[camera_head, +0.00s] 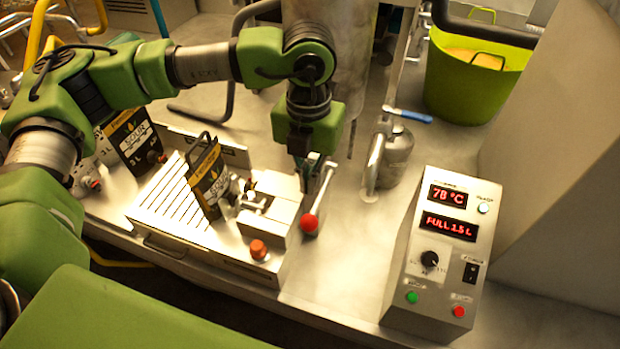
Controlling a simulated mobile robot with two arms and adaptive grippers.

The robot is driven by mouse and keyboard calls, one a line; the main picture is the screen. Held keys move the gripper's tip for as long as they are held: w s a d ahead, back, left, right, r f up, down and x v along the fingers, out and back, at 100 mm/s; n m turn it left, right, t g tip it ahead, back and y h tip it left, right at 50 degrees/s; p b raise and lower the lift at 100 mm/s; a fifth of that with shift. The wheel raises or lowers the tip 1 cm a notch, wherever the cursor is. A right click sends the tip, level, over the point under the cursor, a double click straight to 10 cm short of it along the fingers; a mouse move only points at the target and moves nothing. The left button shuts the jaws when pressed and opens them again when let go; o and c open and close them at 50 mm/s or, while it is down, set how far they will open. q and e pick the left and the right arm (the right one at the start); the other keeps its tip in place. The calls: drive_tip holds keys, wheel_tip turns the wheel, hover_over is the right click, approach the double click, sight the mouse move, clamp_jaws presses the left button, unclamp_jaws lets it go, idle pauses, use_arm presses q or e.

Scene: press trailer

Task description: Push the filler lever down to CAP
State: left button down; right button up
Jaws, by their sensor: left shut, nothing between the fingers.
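The filler lever (322,193) is a silver rod on the right side of the white filler box (268,213). It slants down toward the front and ends in a red ball knob (309,223). My left gripper (307,183) comes down from above, shut and empty, with its dark fingertips close beside the lever's rod, behind the knob. I cannot tell whether they touch it. A dark juice pouch (208,182) stands tilted on the slatted tray left of the filler, its spout side at the filler's clamp. No CAP label is readable. My right gripper is not in view.
A control box (443,262) at the right reads 78 °C and FULL 1.5 L. More pouches (133,140) stand at the left of the slatted tray (165,203). A blue-handled valve (408,115), a steel tank (330,60) and a green tub (470,85) are behind.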

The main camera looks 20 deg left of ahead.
use_arm(q)
drive_tip(key=b, duration=0.1)
hover_over(309, 217)
drive_tip(key=shift+s+f, duration=0.1)
drive_tip(key=shift+f, duration=2.3)
drive_tip(key=shift+f+b, duration=0.7)
drive_tip(key=shift+f, duration=1.6)
drive_tip(key=shift+f+b, duration=0.5)
drive_tip(key=shift+f, duration=0.75)
drive_tip(key=shift+w+f+b, duration=0.15)
drive_tip(key=shift+f+b, duration=0.6)
drive_tip(key=shift+w+f+b, duration=0.15)
drive_tip(key=shift+f+b, duration=0.55)
drive_tip(key=shift+w+f+b, duration=0.3)
drive_tip(key=shift+f+b, duration=0.65)
drive_tip(key=shift+b, duration=0.1)
drive_tip(key=shift+r, duration=0.25)
